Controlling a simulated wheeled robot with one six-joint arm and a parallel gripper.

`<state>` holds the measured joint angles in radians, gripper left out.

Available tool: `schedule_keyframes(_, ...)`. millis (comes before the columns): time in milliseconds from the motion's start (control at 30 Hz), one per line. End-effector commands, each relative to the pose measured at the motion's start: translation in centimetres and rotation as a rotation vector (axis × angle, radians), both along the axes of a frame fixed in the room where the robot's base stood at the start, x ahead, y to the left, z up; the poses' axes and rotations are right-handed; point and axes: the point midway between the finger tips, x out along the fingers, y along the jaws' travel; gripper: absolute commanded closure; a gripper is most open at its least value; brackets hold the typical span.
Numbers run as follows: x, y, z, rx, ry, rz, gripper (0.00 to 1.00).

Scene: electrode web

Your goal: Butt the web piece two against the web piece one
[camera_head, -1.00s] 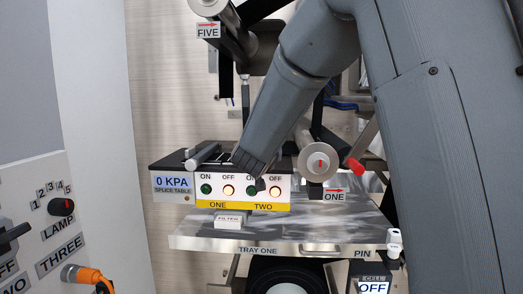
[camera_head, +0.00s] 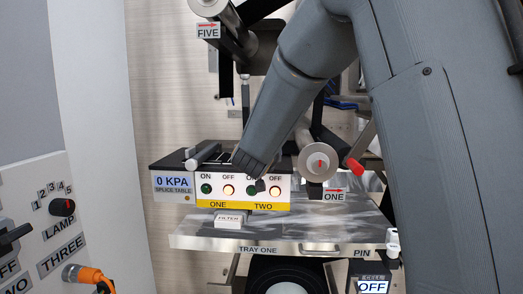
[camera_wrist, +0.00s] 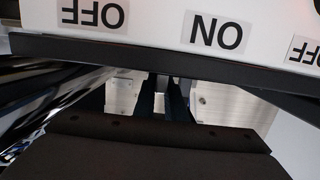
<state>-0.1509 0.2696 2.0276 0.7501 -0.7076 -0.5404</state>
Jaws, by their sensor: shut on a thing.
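The splice table (camera_head: 158,168) stands in the middle of the head view, with a dark top and a white front panel. My gripper (camera_wrist: 166,88) is at the front edge of its top, above the panel's section TWO. In the wrist view, its two narrow dark fingers are close together. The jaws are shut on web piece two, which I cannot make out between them. Web piece one cannot be told apart on the dark top, and my arm covers part of it. Whether the pieces touch is hidden.
The table gauge (camera_head: 173,182) reads 0 KPA; both OFF lamps glow amber. Roller ONE (camera_head: 320,162), with a red handle, stands close on the right. Tray one (camera_head: 345,232) lies below, carrying the white FILTER block (camera_head: 229,220). A switch panel (camera_head: 38,215) stands at left.

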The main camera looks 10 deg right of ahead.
Motion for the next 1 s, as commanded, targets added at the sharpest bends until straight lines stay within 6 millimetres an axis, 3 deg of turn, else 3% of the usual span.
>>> schedule_keyframes(300, 0.01, -0.01, 0.01, 0.0, -0.001, 0.0, 1.0)
schedule_keyframes(333, 0.0, -0.01, 0.02, 0.0, -0.001, 0.0, 0.88)
schedule_keyframes(467, 0.0, -0.01, 0.01, 0.0, -0.001, 0.0, 0.68)
schedule_keyframes(667, 0.0, -0.01, 0.01, 0.0, -0.001, 0.0, 0.68)
schedule_keyframes(800, -0.01, -0.01, -0.03, 0.0, 0.0, 0.0, 0.46)
schedule_keyframes(1000, -0.01, -0.01, -0.02, 0.0, 0.0, 0.0, 0.46)
